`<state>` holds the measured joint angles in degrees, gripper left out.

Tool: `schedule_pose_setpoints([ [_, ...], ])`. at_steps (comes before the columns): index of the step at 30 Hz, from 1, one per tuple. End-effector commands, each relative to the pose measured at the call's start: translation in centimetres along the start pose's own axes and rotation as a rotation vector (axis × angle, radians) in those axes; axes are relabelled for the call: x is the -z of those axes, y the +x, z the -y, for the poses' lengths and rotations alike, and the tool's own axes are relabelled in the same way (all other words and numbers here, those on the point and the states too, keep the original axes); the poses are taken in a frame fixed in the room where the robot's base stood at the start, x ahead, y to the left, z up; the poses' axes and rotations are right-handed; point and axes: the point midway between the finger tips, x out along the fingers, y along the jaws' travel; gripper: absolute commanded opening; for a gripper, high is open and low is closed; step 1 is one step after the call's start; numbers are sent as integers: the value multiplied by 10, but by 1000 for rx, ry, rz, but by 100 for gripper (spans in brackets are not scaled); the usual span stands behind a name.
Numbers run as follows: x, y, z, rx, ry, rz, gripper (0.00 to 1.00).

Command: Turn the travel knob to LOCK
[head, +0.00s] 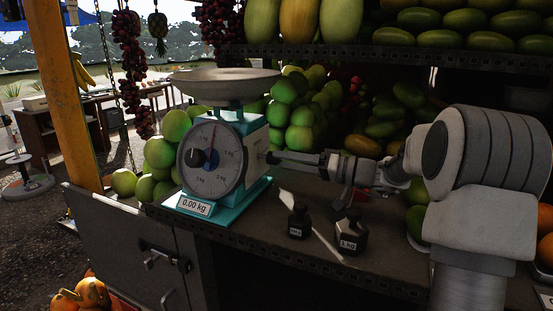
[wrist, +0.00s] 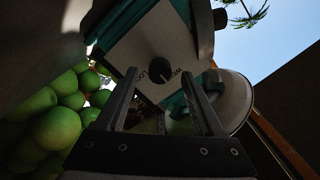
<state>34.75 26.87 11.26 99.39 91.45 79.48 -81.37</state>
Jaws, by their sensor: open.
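A teal and white dial scale (head: 248,150) stands on the counter with a round metal pan (head: 225,82) on top. Its sign reads 0.00 kg. In the wrist view the scale's white side panel (wrist: 140,52) shows tilted, with a dark round travel knob (wrist: 159,70) on it. Partly readable lettering lies on both sides of the knob; which mark it points to I cannot tell. My gripper (wrist: 158,75) is open, its fingers pointing at the panel on either side of the knob. In the head view my gripper (head: 275,157) reaches the scale's right side; contact is unclear.
Two dark weights, one (head: 299,221) and another marked 1 kg (head: 350,236), stand on the counter below my arm. A pale scoop-like tool (head: 327,243) lies by them. Green fruit (head: 290,105) is piled behind the scale. The counter's front edge is close.

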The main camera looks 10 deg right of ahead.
Motion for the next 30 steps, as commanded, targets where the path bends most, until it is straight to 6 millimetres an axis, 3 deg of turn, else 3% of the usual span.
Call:
schedule_pose_setpoints([
  [6, 0, 26, 0, 0, 0, 0, 69],
  [17, 0, 31, 0, 0, 0, 0, 69],
  [28, 0, 31, 0, 0, 0, 0, 5],
  [30, 0, 31, 0, 0, 0, 0, 0],
])
